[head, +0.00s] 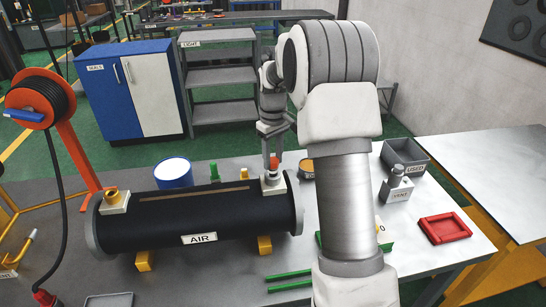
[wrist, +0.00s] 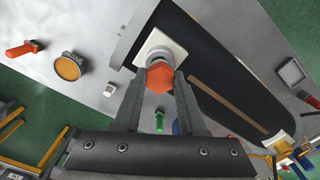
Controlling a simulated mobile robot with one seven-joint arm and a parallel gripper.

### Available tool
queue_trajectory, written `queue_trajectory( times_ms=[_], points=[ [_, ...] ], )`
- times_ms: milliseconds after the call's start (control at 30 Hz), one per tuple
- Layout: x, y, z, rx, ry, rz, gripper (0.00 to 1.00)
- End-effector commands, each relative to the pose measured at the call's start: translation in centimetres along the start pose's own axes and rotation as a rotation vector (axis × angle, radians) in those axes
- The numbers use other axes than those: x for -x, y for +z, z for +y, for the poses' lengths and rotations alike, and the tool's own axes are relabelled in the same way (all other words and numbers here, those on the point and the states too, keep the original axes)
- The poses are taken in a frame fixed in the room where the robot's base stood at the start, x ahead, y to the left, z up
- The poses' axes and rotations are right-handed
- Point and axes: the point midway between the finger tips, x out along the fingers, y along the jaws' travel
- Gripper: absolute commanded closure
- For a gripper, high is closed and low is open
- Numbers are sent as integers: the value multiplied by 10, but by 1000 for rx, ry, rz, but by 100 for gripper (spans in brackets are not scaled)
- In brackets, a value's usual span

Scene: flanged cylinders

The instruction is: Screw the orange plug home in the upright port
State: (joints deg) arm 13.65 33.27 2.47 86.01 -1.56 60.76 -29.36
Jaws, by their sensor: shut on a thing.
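The orange plug (head: 273,162) is a hex-headed piece at the upright port (head: 272,181), which stands on a pale square block at the right end of the black cylinder (head: 205,222) marked AIR. My gripper (head: 270,157) comes down on the plug from above. In the wrist view, the plug's orange hex head (wrist: 160,77) sits between the two fingers of my gripper (wrist: 159,84), which is shut on it. The white block (wrist: 158,45) shows behind the plug. The plug's thread and its depth in the port are hidden.
A second port (head: 113,197), brass-coloured, is at the cylinder's left end. A blue-and-white round tin (head: 174,173) and a green piece (head: 214,172) stand behind the cylinder. A grey USED bin (head: 403,157), a VENT block (head: 397,188) and a red tray (head: 445,228) are at right.

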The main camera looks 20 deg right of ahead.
Motion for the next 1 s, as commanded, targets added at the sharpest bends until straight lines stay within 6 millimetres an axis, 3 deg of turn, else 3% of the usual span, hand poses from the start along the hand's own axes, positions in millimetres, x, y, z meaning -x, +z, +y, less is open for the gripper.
queue_trajectory(
  times_ms=[1000],
  points=[
    [-21, 0, 0, 0, 0, 0, 100]
  ],
)
